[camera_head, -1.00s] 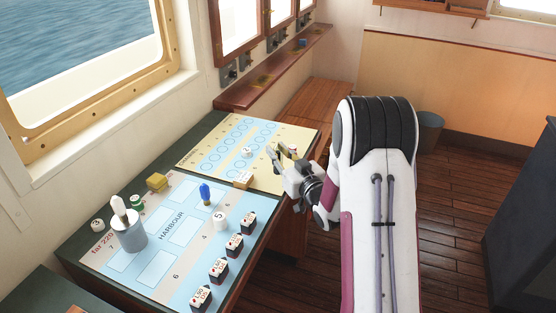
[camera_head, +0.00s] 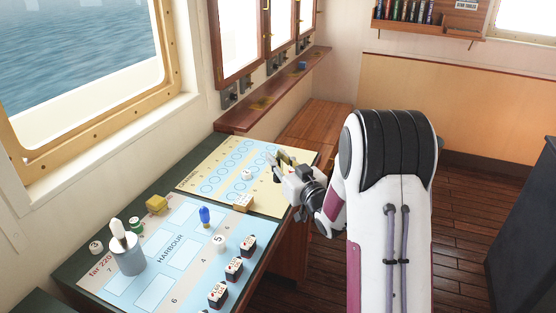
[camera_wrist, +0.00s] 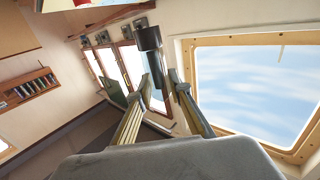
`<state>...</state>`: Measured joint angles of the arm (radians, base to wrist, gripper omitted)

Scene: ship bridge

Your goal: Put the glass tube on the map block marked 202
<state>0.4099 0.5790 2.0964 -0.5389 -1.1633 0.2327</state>
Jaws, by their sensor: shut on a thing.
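My gripper (camera_head: 279,158) is above the right edge of the yellow chart in the head view. In the wrist view my gripper (camera_wrist: 160,85) is shut on a dark, capped cylinder (camera_wrist: 149,40), which looks like the glass tube. It sticks out past the fingertips; its lower part is partly hidden by the fingers. In the head view I cannot make the tube out clearly. The blue harbour map (camera_head: 180,235) has several pale rectangular blocks; I cannot read 202 on any.
The yellow chart (camera_head: 215,172) has blue circles and a small white disc (camera_head: 247,173).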

